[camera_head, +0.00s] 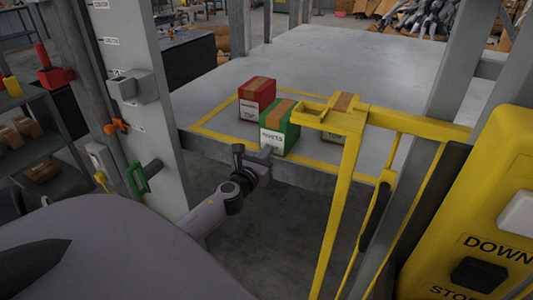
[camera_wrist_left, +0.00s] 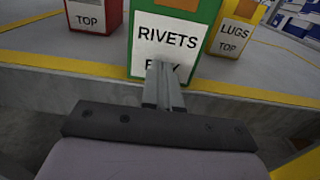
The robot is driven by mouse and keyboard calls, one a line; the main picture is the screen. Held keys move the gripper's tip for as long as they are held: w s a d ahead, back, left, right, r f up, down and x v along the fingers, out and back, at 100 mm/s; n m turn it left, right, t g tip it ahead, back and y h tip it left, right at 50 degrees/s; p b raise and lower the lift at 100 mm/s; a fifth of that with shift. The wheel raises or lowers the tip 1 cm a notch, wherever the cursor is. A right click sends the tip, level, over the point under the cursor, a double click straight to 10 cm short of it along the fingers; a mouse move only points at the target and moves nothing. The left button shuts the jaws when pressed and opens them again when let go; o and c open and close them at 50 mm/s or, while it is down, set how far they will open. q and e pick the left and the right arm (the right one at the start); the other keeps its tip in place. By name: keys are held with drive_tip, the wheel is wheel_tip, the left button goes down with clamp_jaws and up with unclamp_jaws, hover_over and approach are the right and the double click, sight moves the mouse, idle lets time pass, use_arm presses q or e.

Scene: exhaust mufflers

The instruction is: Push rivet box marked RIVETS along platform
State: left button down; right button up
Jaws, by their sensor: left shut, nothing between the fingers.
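The green rivet box (camera_head: 290,138) stands upright at the platform's near edge, and its white label reads RIVETS in the left wrist view (camera_wrist_left: 204,13). My left gripper (camera_head: 266,153) is shut with nothing in it. Its fingertips (camera_wrist_left: 163,72) are in front of the lower part of the box's label and hide some of the lettering; whether they touch it I cannot tell. The grey platform (camera_head: 320,62) carries a yellow painted outline around the boxes. My right gripper is in neither view.
A red box (camera_head: 256,90) stands behind and left of the green one. A yellow box marked LUGS (camera_wrist_left: 236,29) stands to its right. A yellow rail frame (camera_head: 343,200) and a yellow control box (camera_head: 480,215) are at the right.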

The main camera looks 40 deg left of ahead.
use_arm(q)
drive_tip(key=shift+w, duration=0.3)
drive_tip(key=b+x, duration=0.2)
drive_tip(key=x, duration=0.4)
drive_tip(key=shift+w+f, duration=0.1)
drive_tip(key=shift+w, duration=0.1)
drive_tip(key=shift+w+a, duration=0.2)
drive_tip(key=shift+w, duration=0.1)
drive_tip(key=shift+s, duration=0.1)
